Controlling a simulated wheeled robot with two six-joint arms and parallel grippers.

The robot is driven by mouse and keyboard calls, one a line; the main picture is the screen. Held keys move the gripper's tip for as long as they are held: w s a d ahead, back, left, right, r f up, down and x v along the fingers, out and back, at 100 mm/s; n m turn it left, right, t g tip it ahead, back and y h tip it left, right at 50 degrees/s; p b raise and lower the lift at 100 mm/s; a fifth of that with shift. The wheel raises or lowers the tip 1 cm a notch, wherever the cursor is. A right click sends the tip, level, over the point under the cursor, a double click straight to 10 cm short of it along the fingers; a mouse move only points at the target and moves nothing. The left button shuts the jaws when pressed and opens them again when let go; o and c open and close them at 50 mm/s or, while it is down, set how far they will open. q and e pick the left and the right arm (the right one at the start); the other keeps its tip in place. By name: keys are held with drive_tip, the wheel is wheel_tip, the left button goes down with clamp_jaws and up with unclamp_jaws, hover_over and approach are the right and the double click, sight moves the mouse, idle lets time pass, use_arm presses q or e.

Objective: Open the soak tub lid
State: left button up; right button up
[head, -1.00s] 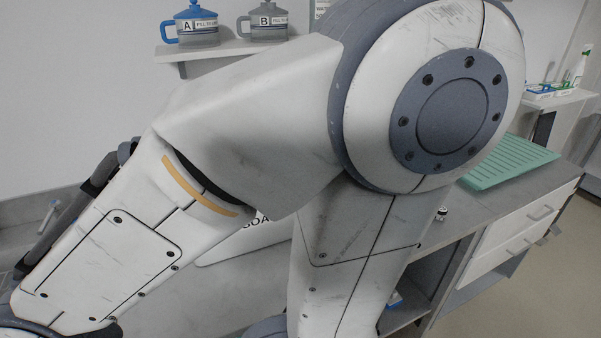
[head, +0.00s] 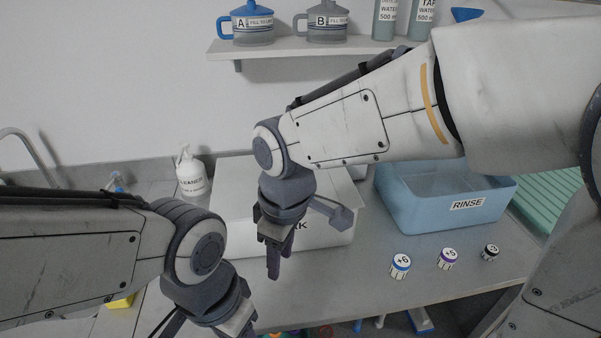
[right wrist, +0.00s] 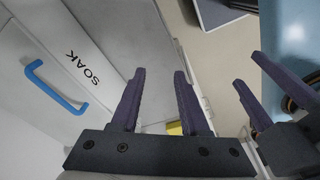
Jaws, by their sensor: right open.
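The soak tub (head: 330,238) is a white box left of the blue rinse tub, its label partly hidden by my right gripper. Its pale lid (head: 232,185) looks shut. In the right wrist view, the lid's blue handle (right wrist: 52,86) shows at left, beside the SOAK lettering (right wrist: 82,68); my right arm hides it in the head view. My right gripper (head: 273,268) hangs in front of the tub, pointing down. In the right wrist view its fingers (right wrist: 158,85) are apart and empty, right of the handle. My left gripper (right wrist: 250,72) shows apart-standing fingers there.
The blue rinse tub (head: 455,218) stands to the right. Small marked vials (head: 400,265) stand before it on the counter. A cleaner bottle (head: 190,172) stands behind left. A wall shelf (head: 290,48) holds jugs and bottles. My two arms are close together.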

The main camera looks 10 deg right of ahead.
drive_tip(key=w+d+r+n+t+p, duration=0.1)
drive_tip(key=w+d+r+n+p, duration=0.2)
drive_tip(key=w, duration=0.6)
drive_tip(key=w+r+n+p, duration=0.25)
drive_tip(key=w+r, duration=0.25)
drive_tip(key=w, duration=0.4)
use_arm(q)
wheel_tip(320, 180, up, 8)
drive_tip(key=p, duration=0.1)
use_arm(e)
drive_tip(key=shift+n+h, duration=0.4)
drive_tip(key=shift+n, duration=0.05)
drive_tip(key=f, duration=0.3)
drive_tip(key=w+f, duration=0.1)
drive_tip(key=f, duration=0.2)
drive_tip(key=w+f, duration=0.1)
drive_tip(key=f, duration=0.3)
use_arm(q)
drive_tip(key=shift+r, duration=0.1)
use_arm(e)
clamp_jaws()
